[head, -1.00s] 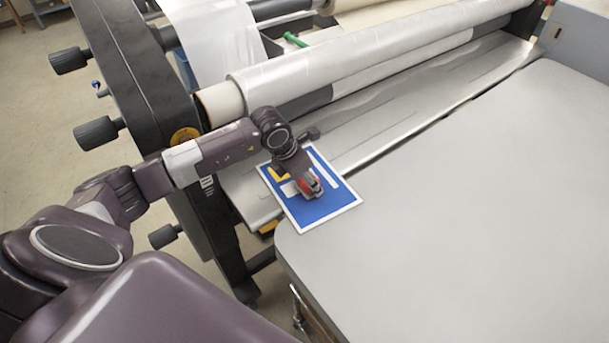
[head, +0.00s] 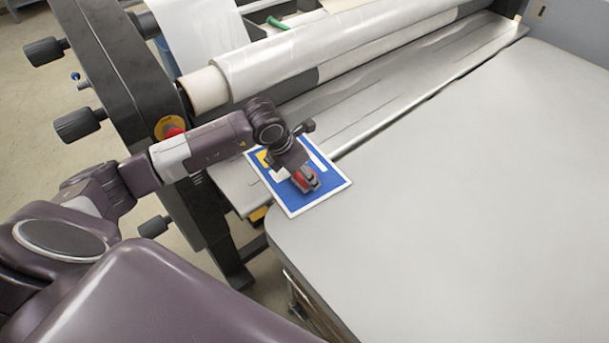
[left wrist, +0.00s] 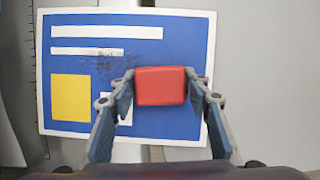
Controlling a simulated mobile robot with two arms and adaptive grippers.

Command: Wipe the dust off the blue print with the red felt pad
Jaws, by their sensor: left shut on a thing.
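The blue print (head: 299,204) has a white border, white bars and a yellow block. It lies across the seam between the laminator's metal bed and the grey table. In the left wrist view, a dark dust smudge (left wrist: 103,65) lies on the print (left wrist: 185,55) around the second white bar, left of and above the pad. My left gripper (head: 306,179) is shut on the red felt pad (left wrist: 160,86), one finger on each side. The pad is over the print's lower middle and partly covers a white square. I cannot tell whether it touches. My right gripper is not in view.
The laminator's large film roll (head: 320,55) runs behind the print. A black side frame with knobs (head: 78,124) and a red button (head: 172,131) stand at left, near my left arm. The grey table (head: 460,190) is clear to the right.

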